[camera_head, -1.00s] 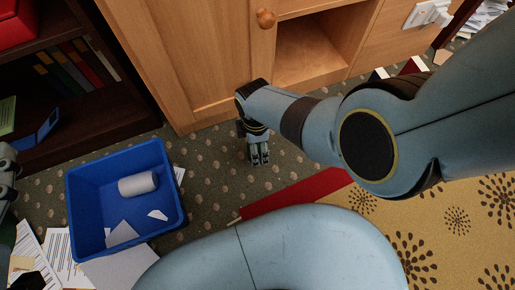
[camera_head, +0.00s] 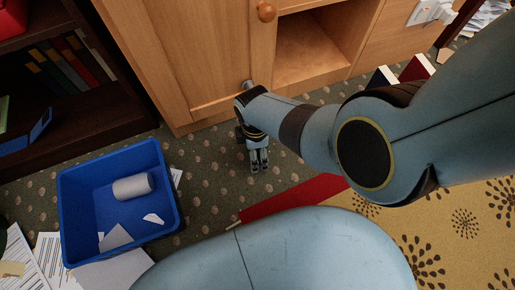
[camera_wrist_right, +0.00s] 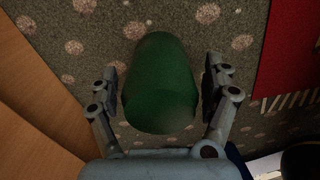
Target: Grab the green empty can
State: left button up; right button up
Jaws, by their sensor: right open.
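The green can (camera_wrist_right: 160,85) shows in the right wrist view above the patterned carpet, between the two fingers of my right gripper (camera_wrist_right: 163,85). The fingers are open, one on each side of the can, with a narrow gap on both sides. In the head view my right gripper (camera_head: 259,160) points down at the carpet in front of the wooden cabinet. I cannot make out the can there; my wrist and gripper seem to hide it. My left gripper is not in view.
A blue bin (camera_head: 75,215) with a white roll (camera_head: 133,187) and paper scraps stands at the left. The wooden cabinet (camera_head: 185,60) rises close behind the right gripper. A dark bookshelf (camera_head: 75,115) is at the left. A yellow rug with a red border (camera_head: 290,198) lies at the right.

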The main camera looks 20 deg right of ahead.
jog(key=c, duration=1.2)
jog(key=shift+r, duration=0.1)
jog(key=shift+c, duration=0.2)
